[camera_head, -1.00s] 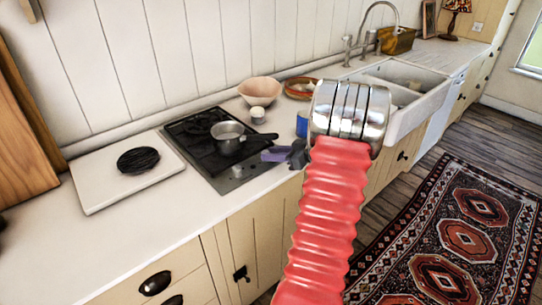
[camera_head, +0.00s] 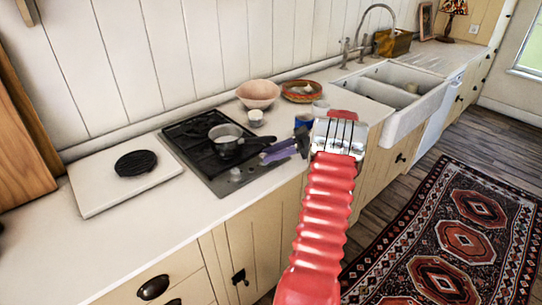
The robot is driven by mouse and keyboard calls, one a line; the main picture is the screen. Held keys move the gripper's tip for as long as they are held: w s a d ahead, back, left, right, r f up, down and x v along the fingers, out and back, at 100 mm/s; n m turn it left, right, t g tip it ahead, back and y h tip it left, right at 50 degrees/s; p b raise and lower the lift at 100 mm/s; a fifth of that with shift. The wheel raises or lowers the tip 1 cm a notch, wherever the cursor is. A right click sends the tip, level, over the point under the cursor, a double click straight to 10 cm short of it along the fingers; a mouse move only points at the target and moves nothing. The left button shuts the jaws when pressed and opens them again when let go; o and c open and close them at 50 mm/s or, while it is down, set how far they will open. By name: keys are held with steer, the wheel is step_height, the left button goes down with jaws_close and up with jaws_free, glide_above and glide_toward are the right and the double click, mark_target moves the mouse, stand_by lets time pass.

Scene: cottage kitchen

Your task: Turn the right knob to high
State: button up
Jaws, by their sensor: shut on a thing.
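The black hob (camera_head: 183,138) is set in the white counter, with a steel saucepan (camera_head: 226,133) on it. A knob (camera_head: 235,174) shows on its steel front strip. My gripper (camera_head: 265,156), with purple fingers, is at the right end of that strip. It is shut on the right knob, which its fingers hide. The knob's pointer and setting cannot be seen. My red arm comes up from the bottom and bends over the counter's front edge.
A white board with a black round item (camera_head: 136,163) lies left of the hob. A pink bowl (camera_head: 258,94), a small white cup (camera_head: 256,117) and a patterned dish (camera_head: 301,91) stand behind. A blue can (camera_head: 302,122) is close beside my gripper.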

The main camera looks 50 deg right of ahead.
steer(key=shift+w+d+n+g+y, duration=0.1)
steer(key=shift+w+n+g+y, duration=0.25)
steer(key=shift+n+g+y, duration=0.5)
steer(key=shift+w+d+r+n+g+y, duration=0.1)
steer(key=shift+w+n+g+y, duration=0.1)
steer(key=shift+n+g+y, duration=0.7)
steer(key=o, duration=1)
steer(key=shift+h, duration=0.35)
steer(key=shift+o, duration=0.2)
steer(key=shift+s, duration=0.1)
steer(key=shift+d, duration=0.1)
